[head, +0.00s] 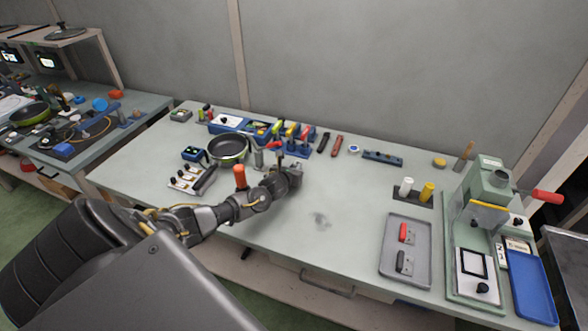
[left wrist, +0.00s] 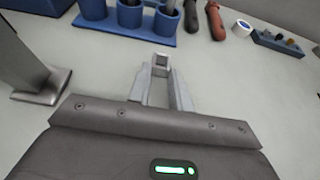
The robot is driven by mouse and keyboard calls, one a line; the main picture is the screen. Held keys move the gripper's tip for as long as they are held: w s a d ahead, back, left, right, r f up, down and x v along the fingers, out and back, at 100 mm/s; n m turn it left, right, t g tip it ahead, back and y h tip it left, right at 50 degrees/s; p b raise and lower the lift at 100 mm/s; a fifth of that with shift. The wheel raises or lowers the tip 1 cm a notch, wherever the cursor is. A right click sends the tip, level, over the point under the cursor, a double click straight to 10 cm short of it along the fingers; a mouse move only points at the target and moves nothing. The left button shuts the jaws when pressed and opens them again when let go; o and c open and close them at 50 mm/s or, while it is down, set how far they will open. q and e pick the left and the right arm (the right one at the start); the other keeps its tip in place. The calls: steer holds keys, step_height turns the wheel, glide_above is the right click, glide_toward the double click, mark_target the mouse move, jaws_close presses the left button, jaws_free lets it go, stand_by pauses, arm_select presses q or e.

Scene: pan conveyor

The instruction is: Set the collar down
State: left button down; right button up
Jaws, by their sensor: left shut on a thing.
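My left gripper (head: 296,168) is over the middle of the workbench, right of the black pan (head: 229,150). In the left wrist view its two grey fingers (left wrist: 161,84) are closed on a small light-grey piece (left wrist: 160,62) at their tips, which I take to be the collar. The fingers hide much of it, and its shape is hard to make out. I cannot tell from these views whether it touches the bench top. In the head view the collar is too small to make out. My right gripper is in neither view.
A blue tool rack (left wrist: 128,17) stands beyond the gripper, and a grey metal stand (left wrist: 38,85) is close on its left. A grey tray (head: 388,262) and a green press (head: 490,215) are farther right. The bench between gripper and tray is clear except for a dark smudge.

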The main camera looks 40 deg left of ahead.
arm_select(q)
steer(key=shift+r, duration=0.4)
steer(key=s+d+r, duration=0.1)
steer(key=r, duration=0.1)
steer(key=d+r+b, duration=0.1)
steer(key=r, duration=0.1)
steer(key=s+d+r, duration=0.1)
steer(key=r, duration=0.1)
steer(key=shift+s+r+b, duration=0.25)
steer(key=shift+s+b, duration=0.05)
steer(key=shift+s, duration=0.05)
steer(key=s+d+r+b, duration=0.5)
steer(key=s+d, duration=0.2)
steer(key=shift+d+r, duration=0.15)
